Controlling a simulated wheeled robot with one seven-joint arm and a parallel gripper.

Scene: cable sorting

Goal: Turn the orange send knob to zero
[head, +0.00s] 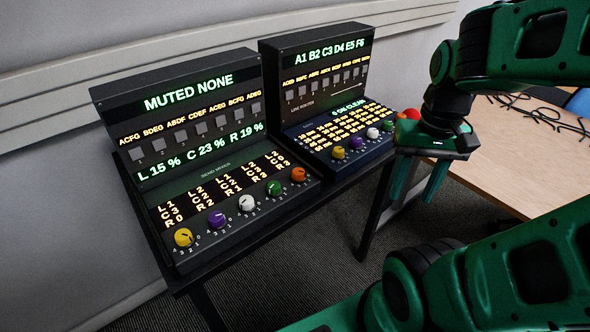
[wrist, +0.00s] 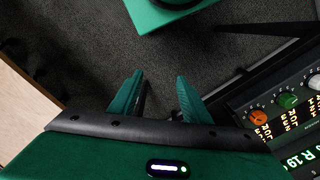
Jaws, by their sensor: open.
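The orange send knob (head: 298,174) is the rightmost in the knob row of the left console (head: 222,205), which reads MUTED NONE. The knob also shows at the right of the wrist view (wrist: 258,117), beside the green knob. Its pointer setting is too small to tell. My gripper (head: 414,188) hangs open and empty, pointing down, to the right of both consoles and well apart from the knob.
Yellow, purple, white and green knobs (head: 274,188) share the row. A right console (head: 318,100) stands beside it on the same dark stand, with a red round thing (head: 411,113) near its right end. A wooden table (head: 520,160) with black cables (head: 540,117) lies at right.

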